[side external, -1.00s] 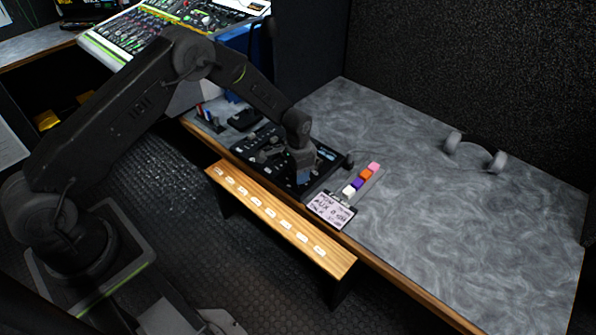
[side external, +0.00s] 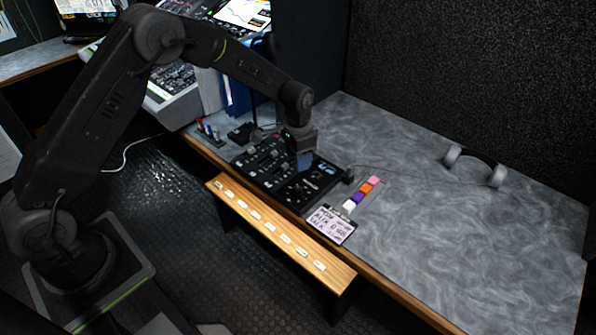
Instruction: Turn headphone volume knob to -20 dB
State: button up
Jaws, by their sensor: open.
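A black control panel (side external: 270,170) with several knobs and small lit displays lies near the front edge of the grey desk. I cannot tell which knob is the headphone volume knob, and its markings are too small to read. My gripper (side external: 304,164) hangs over the right half of the panel, pointing down. Its fingertips are small and dark against the panel. The gripper hides part of the panel behind it. I cannot tell whether it touches any knob.
A handwritten card (side external: 331,225) and a row of coloured blocks (side external: 362,192) lie right of the panel. Headphones (side external: 475,165) rest at the back right. A wooden ledge with white labels (side external: 280,236) runs along the front. The desk's right side (side external: 470,240) is clear.

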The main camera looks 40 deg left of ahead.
jog(key=shift+r, duration=1.3)
jog(key=s+r+n+t, duration=0.1)
jog(key=s+r, duration=0.4)
jog(key=r, duration=0.4)
jog(key=s+r+n+t, duration=0.1)
jog(key=s+r, duration=0.5)
jog(key=r, duration=0.3)
jog(key=s+r+n+t, duration=0.1)
jog(key=s+r, duration=0.1)
jog(key=s, duration=0.8)
jog(key=s+r+n+t, duration=0.1)
jog(key=s+r+t, duration=0.1)
jog(key=s, duration=0.7)
jog(key=shift+s+a+r+n+t, duration=0.25)
jog(key=shift+s+a+n+t, duration=0.05)
jog(key=shift+s+a, duration=0.1)
